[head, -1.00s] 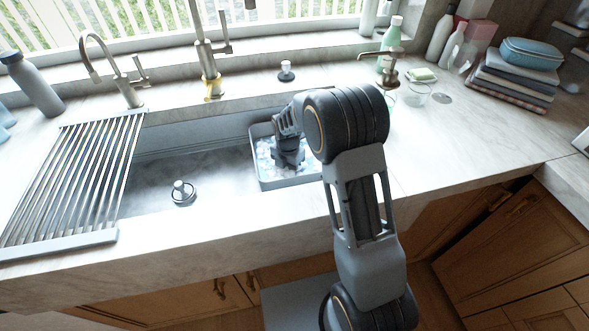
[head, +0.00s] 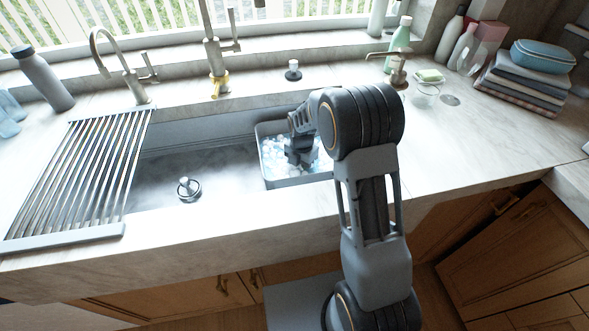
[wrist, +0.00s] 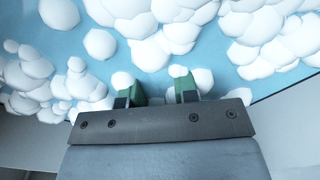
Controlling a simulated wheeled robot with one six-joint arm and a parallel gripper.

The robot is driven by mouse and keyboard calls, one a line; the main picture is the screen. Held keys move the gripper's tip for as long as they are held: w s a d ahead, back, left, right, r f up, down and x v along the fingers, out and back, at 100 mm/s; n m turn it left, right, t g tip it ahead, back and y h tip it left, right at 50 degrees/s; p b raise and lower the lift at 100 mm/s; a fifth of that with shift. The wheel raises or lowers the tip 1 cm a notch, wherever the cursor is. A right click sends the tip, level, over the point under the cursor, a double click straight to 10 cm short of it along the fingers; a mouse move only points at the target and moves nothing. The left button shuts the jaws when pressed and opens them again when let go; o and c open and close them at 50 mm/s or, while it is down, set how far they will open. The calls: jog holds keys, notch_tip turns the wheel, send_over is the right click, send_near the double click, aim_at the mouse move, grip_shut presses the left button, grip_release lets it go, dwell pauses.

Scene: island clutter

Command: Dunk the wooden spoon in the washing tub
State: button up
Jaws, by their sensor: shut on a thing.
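The washing tub (head: 288,183) is a grey rectangular tub of blue water and white foam at the right end of the sink. My gripper (head: 303,163) reaches down into it, with its tips low among the foam. In the wrist view the two green-padded fingers of my gripper (wrist: 160,88) stand a short way apart in the suds (wrist: 150,50). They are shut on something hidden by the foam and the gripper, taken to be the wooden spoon. No part of the spoon shows clearly in either view.
A drain plug (head: 188,189) stands in the sink left of the tub. A roll-up rack (head: 82,180) covers the sink's left end. Taps (head: 217,65) rise behind. A soap dispenser (head: 397,70), a glass (head: 424,95) and folded towels (head: 525,85) sit to the right.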

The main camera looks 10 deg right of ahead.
jog(key=shift+a, duration=0.1)
jog(key=shift+a, duration=1.15)
jog(key=shift+d, duration=0.2)
jog(key=shift+d, duration=1.05)
jog(key=shift+a, duration=0.1)
jog(key=shift+a, duration=1.15)
jog(key=shift+d, duration=0.2)
